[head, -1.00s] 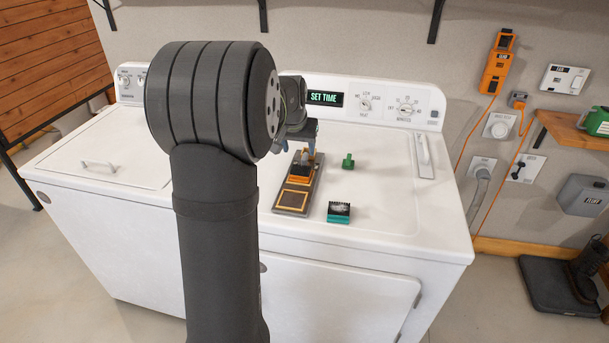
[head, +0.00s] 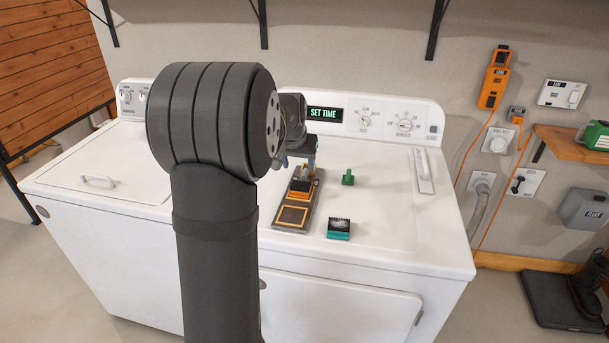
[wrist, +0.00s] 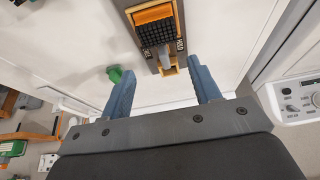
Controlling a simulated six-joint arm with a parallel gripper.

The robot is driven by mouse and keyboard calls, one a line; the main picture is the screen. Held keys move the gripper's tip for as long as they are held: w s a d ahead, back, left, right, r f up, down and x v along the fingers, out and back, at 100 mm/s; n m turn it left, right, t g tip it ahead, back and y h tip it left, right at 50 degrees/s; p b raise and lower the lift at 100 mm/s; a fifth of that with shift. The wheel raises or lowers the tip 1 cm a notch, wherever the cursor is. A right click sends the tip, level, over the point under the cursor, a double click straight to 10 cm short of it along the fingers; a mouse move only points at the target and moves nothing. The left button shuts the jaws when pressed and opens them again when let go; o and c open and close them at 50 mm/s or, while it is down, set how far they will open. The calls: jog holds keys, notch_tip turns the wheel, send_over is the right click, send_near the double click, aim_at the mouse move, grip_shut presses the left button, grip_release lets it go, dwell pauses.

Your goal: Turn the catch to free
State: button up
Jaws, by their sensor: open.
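A dark base plate (head: 292,217) lies on the white machine top, with an orange block and a black bristly part (wrist: 158,32) on it. A grey lever (wrist: 166,56), which looks like the catch, stands at the end of this block nearest my gripper. Small lettering flanks it in the wrist view; one side seems to read HOLD, the other is too small to tell. My gripper (wrist: 163,90) is open, its blue fingers apart on either side of the lever's line, with nothing between them. In the head view my gripper (head: 297,162) is at the plate's far end.
A green knob-like piece (head: 347,177) stands right of the plate; it also shows in the wrist view (wrist: 115,74). A teal block with black bristles (head: 339,228) sits at front right. A control panel (head: 375,117) rises behind.

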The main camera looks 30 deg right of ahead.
jog(key=shift+w, duration=0.1)
jog(key=c, duration=0.3)
jog(key=shift+w+a+f, duration=0.1)
jog(key=shift+w+a, duration=0.15)
jog(key=c, duration=0.4)
jog(key=w+a, duration=0.1)
jog(key=w+a+g, duration=0.1)
jog(key=w+a+g+h, duration=0.1)
jog(key=w, duration=0.1)
jog(key=shift+w+f, duration=0.1)
jog(key=shift+f, duration=0.2)
grip_shut()
jog(key=w+a+r+m+g+h, duration=0.1)
jog(key=w+a+g+h, duration=0.1)
jog(key=w+a+h, duration=0.1)
jog(key=shift+w+a+r, duration=0.3)
jog(key=shift+w+a, duration=0.15)
jog(key=shift+w, duration=0.45)
